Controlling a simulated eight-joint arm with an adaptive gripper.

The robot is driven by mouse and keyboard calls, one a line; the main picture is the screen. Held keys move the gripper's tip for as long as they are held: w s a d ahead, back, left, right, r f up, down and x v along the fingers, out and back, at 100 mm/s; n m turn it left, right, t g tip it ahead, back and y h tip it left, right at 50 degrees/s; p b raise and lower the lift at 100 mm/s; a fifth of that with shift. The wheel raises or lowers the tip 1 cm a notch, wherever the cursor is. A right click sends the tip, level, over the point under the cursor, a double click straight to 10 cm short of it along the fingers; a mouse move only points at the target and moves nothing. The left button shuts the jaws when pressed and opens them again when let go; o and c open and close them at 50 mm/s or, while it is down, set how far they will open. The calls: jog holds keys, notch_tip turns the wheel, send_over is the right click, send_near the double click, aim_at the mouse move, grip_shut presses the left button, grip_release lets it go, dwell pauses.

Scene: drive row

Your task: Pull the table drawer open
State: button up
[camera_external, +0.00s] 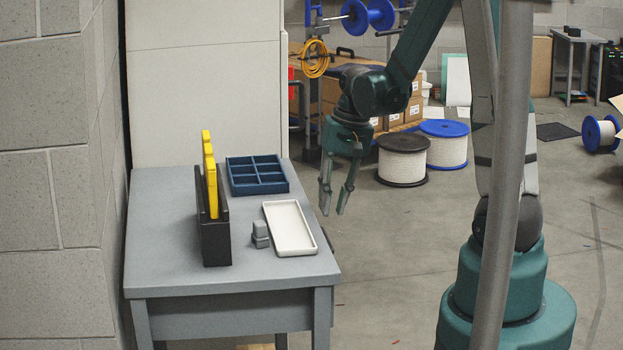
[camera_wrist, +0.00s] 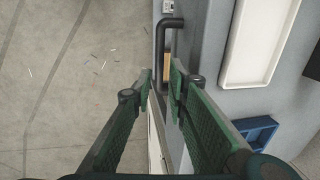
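The grey table (camera_external: 165,262) stands at the left in the external view. Its top edge also shows in the wrist view (camera_wrist: 213,103). A black bar-shaped handle (camera_wrist: 161,42) runs along the table's edge in the wrist view. The drawer front is hidden in the external view, and I cannot tell whether the drawer is fully shut. My gripper (camera_external: 333,208) points down beside the table's right edge. In the wrist view, my gripper (camera_wrist: 161,88) has its fingers apart with a gap between them. The handle's near end lies in line with that gap; I see no clear contact.
On the table are a white tray (camera_external: 289,228), a blue divided box (camera_external: 256,188), a small grey block (camera_external: 260,235) and a black holder (camera_external: 215,240) with a yellow item (camera_external: 209,165). A pole (camera_external: 506,150) stands in the foreground. Spools (camera_external: 403,162) stand on the floor behind.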

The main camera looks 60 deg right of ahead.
jog(key=shift+f, duration=0.15)
jog(key=shift+w+a+f+b, duration=0.15)
jog(key=shift+f+b, duration=0.2)
jog(key=shift+f, duration=0.9)
jog(key=shift+w+a+f+b, duration=0.2)
jog(key=shift+f+b, duration=0.15)
jog(key=shift+f, duration=0.85)
jog(key=shift+w+a+f+b, duration=0.15)
jog(key=shift+f+b, duration=0.2)
jog(key=shift+f, duration=0.9)
jog(key=shift+c, duration=0.2)
grip_shut()
